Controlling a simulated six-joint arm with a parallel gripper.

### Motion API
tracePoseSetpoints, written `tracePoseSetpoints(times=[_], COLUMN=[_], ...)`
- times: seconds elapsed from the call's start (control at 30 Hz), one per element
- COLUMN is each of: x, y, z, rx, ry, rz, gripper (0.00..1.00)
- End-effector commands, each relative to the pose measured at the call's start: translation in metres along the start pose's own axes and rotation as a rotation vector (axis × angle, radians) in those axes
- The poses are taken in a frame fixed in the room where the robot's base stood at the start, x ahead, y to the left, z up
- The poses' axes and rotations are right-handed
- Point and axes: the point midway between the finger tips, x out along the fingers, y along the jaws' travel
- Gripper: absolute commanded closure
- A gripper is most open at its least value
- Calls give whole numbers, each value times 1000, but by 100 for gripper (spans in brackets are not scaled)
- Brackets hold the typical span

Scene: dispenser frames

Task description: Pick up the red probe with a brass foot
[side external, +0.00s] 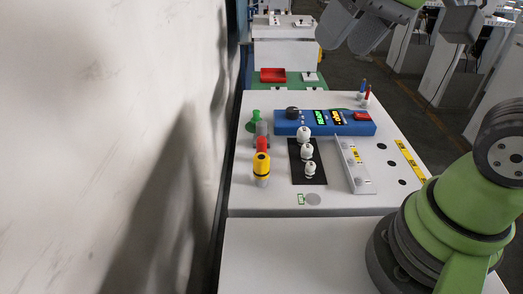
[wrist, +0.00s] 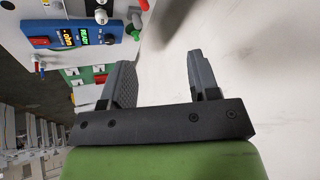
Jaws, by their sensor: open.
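In the side external view, a thin red probe (side external: 368,92) stands upright at the back right of the white table, beside a similar blue probe (side external: 363,86). A brass foot is too small to make out. A small red-topped piece (wrist: 37,64) at the left of the wrist view may be the same probe. My gripper (side external: 350,30) is high at the top of the side view, apart from the table. In the wrist view my gripper (wrist: 163,80) has its two fingers wide apart with nothing between them.
A blue dispenser box (side external: 345,128) with lit displays stands before the probes. White knobbed pieces (side external: 306,152) stand on a black mat. Yellow (side external: 262,168), red and green pieces line the left edge, near a wall (side external: 110,120). A red tray (side external: 273,75) lies behind.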

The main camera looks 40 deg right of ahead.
Motion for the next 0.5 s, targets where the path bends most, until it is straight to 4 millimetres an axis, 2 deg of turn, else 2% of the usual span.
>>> tracePoseSetpoints(times=[0.03,0.2,0.33,0.5], x=[13,60,107,174], y=[-1,-1,3,14], z=[-14,-51,-71,-82], rx=[-17,-83,-135,-201], ry=[-39,-148,-234,-343], rz=[20,79,119,162], gripper=[44,44,44,44])
